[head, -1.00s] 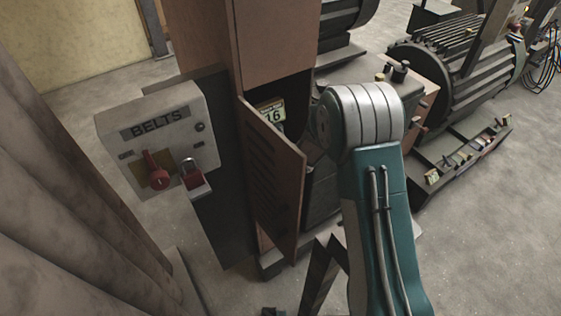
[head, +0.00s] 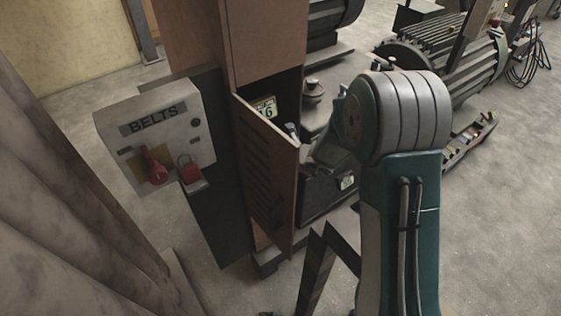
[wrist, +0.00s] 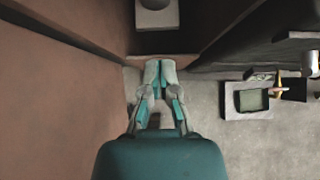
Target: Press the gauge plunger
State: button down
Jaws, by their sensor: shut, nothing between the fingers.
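My gripper (wrist: 160,68) is shut and empty in the wrist view, its grey and teal fingertips together. A pale block with a rounded top part (wrist: 155,14) sits in a dark recess ahead of the fingertips, with a gap between. I cannot tell whether it is the gauge or its plunger. In the head view my teal and grey arm reaches left toward the open brown cabinet (head: 195,45). The gripper is not clear there. No gauge plunger can be made out for certain.
The cabinet's slatted door (head: 268,175) stands open beside the arm. A BELTS box (head: 155,130) with a red switch and padlock is at left. A numbered card (head: 265,106) shows inside the cabinet. A ribbed motor (head: 440,65) stands behind.

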jog(key=shift+a+v, duration=0.1)
jog(key=shift+v, duration=0.6)
jog(key=shift+a+v, duration=0.15)
jog(key=shift+v, duration=0.6)
jog(key=shift+s+d, duration=0.1)
jog(key=shift+s, duration=0.1)
